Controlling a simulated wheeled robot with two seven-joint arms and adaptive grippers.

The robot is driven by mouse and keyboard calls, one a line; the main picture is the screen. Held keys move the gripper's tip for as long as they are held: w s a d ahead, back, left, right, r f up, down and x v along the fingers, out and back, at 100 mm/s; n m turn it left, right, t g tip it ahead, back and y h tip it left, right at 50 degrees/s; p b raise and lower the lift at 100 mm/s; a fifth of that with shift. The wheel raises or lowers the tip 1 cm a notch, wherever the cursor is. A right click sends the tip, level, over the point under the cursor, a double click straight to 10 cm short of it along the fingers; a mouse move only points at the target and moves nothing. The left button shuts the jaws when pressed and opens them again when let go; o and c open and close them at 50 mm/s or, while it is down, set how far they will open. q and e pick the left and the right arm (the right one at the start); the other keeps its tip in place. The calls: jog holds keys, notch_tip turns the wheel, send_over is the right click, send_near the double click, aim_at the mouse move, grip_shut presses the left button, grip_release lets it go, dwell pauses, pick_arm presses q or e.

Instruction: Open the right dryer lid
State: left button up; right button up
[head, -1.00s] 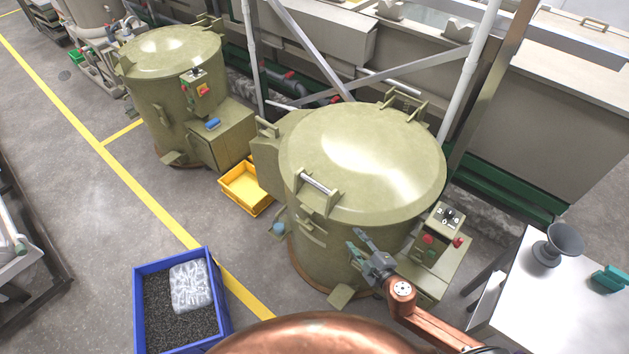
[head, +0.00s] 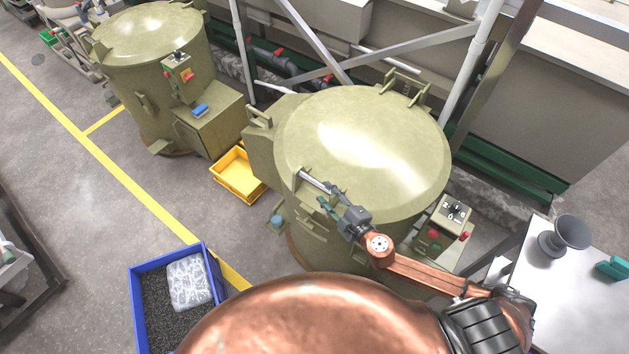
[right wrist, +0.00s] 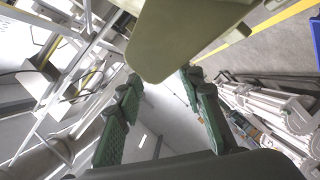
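The right dryer (head: 365,135) is a round olive drum, its domed lid shut. The lid handle (head: 312,180) is a pale bar between two brackets at the lid's front left edge. My right gripper (head: 327,197) is at the handle's right end, partly covering the handle and its bracket. In the right wrist view its two green-padded fingers (right wrist: 158,80) are spread apart, with an olive part (right wrist: 185,35) just beyond the tips. No handle bar shows between them, and contact cannot be told. My left gripper is not in view.
A control box (head: 450,212) with red buttons stands right of the drum. A white table (head: 570,290) with a grey funnel (head: 565,235) is at the right. A blue crate (head: 133,300) and a yellow tray (head: 238,195) lie on the floor. The left dryer (head: 150,70) is shut.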

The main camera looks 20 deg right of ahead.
aim_at(320, 187)
jog(key=x, duration=0.6)
jog(key=shift+w+a+f, duration=0.1)
jog(key=shift+w+a, duration=0.05)
jog(key=shift+w, duration=0.3)
jog(key=shift+w+f, duration=0.1)
jog(key=shift+c, duration=1.1)
jog(key=c, duration=0.5)
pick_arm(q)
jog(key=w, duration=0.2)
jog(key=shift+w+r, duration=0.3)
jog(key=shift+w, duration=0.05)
pick_arm(e)
grip_shut()
